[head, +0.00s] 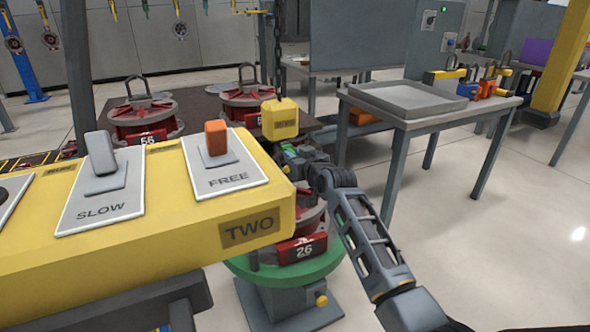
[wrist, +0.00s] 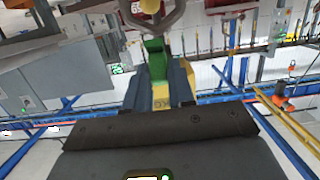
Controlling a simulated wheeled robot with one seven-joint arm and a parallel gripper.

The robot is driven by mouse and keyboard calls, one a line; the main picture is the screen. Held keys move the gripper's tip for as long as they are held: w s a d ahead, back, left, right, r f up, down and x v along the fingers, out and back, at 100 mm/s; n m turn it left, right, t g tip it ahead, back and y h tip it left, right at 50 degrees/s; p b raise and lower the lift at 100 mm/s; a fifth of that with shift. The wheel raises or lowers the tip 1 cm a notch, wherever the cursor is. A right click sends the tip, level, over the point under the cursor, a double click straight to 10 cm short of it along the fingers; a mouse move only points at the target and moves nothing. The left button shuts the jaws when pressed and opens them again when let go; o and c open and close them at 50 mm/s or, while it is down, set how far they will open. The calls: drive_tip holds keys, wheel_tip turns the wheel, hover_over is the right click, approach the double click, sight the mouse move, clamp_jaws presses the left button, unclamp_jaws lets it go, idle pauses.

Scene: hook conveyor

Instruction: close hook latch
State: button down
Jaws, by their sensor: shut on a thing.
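A yellow hook block (head: 280,118) hangs from a dark chain in the middle of the head view. My gripper (head: 300,162) is just below it, at the end of my arm; its fingers are mostly hidden there. In the wrist view my gripper (wrist: 160,88) is shut on a green latch (wrist: 155,58), which stands up between the fingers. A grey curved hook (wrist: 152,20) rises just beyond the latch at the top edge. I cannot tell whether the latch touches the hook tip.
A yellow control box (head: 225,220) with switches marked SLOW and FREE fills the lower left. A red load marked 26 (head: 302,248) sits on a green-rimmed stand (head: 285,280) below my gripper. A grey table (head: 430,115) stands behind right. Floor at right is clear.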

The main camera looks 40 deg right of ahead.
drive_tip(key=f+t+b, duration=0.1)
drive_tip(key=t+b, duration=0.1)
drive_tip(key=b, duration=0.5)
drive_tip(key=f+t+h+b, duration=0.1)
drive_tip(key=t+b, duration=0.1)
drive_tip(key=b, duration=0.4)
drive_tip(key=f+t+b, duration=0.1)
drive_tip(key=b, duration=0.6)
drive_tip(key=shift+w+d+f+t+h+b, duration=0.2)
drive_tip(key=shift+w+f+t+h+b, duration=0.1)
drive_tip(key=shift+w+f+t+b, duration=0.1)
drive_tip(key=b, duration=0.1)
drive_tip(key=t+b, duration=0.1)
drive_tip(key=b, duration=0.1)
drive_tip(key=shift+w+f+t+h, duration=0.25)
drive_tip(key=shift+t+h, duration=0.05)
drive_tip(key=shift+w+d+f+t+h+b, duration=0.15)
drive_tip(key=shift+w+t+h+b, duration=0.2)
drive_tip(key=shift+t+b, duration=0.7)
drive_tip(key=shift+w+t, duration=0.1)
drive_tip(key=shift+t, duration=0.15)
drive_tip(key=c, duration=1)
unclamp_jaws()
drive_tip(key=shift+c, duration=0.2)
drive_tip(key=shift+f, duration=0.1)
